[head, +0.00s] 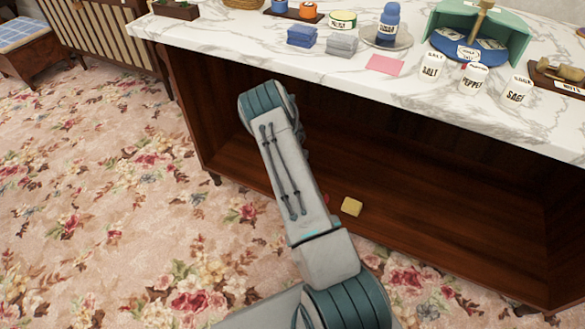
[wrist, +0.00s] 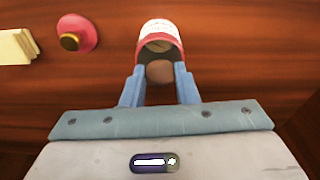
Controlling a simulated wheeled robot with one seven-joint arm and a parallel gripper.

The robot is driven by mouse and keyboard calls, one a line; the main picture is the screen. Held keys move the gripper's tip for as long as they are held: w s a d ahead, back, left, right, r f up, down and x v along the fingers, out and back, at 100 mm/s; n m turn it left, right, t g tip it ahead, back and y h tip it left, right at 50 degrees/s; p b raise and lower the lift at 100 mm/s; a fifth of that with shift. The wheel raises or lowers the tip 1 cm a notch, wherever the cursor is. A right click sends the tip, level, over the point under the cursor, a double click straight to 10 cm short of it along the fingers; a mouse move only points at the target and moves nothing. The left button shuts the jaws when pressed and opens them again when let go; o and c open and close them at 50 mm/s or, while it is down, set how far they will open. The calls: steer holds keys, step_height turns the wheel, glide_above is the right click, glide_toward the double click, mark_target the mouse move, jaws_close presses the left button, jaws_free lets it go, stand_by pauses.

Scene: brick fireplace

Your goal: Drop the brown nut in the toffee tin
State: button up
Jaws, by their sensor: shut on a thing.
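My gripper (wrist: 160,85) is shut on a round brown nut (wrist: 160,72), which sits between its two fingertips in the wrist view. Just beyond the fingertips is the toffee tin (wrist: 161,28), white with a pinkish-red rim. Its mouth is open towards me, and something brownish shows in its dark inside. The nut overlaps the near edge of the mouth in the picture; I cannot tell whether it is inside the rim or above it. In the head view my arm hides the gripper, nut and tin.
A pinkish-red lid with a gold knob (wrist: 77,33) lies left of the tin on the wooden shelf (head: 440,240). A yellow block (head: 351,206) lies near it. The marble counter (head: 400,88) overhangs the shelf, with jars, cloths and a nuts tray (head: 557,82) on top.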

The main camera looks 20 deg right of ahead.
stand_by(0.8)
steer(key=o, duration=1)
steer(key=shift+r+p, duration=1.2)
steer(key=shift+r, duration=1.3)
